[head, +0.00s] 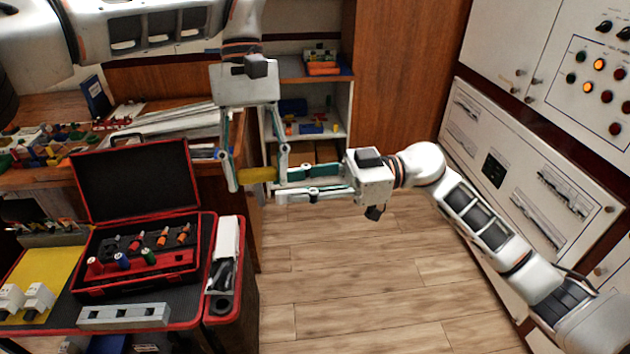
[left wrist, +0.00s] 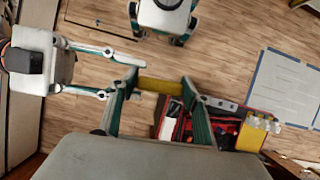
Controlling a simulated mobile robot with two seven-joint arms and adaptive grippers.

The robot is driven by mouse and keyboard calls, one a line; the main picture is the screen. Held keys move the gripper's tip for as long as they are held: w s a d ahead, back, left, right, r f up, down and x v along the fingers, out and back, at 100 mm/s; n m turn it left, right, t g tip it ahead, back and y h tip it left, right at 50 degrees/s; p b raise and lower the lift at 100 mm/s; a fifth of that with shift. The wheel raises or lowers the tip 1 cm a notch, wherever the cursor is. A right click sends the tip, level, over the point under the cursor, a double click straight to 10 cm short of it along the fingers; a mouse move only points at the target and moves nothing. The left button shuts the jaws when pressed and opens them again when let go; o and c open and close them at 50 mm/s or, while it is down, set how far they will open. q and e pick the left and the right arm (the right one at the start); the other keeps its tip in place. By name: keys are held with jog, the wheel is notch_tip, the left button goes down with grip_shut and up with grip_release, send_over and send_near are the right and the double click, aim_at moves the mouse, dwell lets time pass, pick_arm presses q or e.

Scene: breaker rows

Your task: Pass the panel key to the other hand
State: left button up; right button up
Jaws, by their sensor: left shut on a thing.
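The panel key is a yellow bar (head: 258,174), held crosswise between the fingertips of my left gripper (head: 256,180), which points down. In the left wrist view the yellow bar (left wrist: 160,86) spans between the left gripper's two fingers (left wrist: 158,108). My right gripper (head: 275,184) comes in from the right in the head view, fingers spread apart, tips close to the key's right end. In the left wrist view the right gripper (left wrist: 122,78) is at the left, open toward the key's near end. I cannot tell whether its fingers touch the key.
An open black and red tool case (head: 135,165) stands on a cart at the left, with a grey slotted bar (head: 123,316) in front. A cluttered bench (head: 60,180) and shelf (head: 335,100) lie behind. Panel cabinets (head: 530,150) stand at the right. The wooden floor (head: 350,270) below is clear.

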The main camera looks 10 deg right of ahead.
aim_at(259, 206)
jog(key=shift+a, duration=3)
grip_shut()
pick_arm(q)
jog(key=o, duration=1.2)
jog(key=shift+r, duration=0.1)
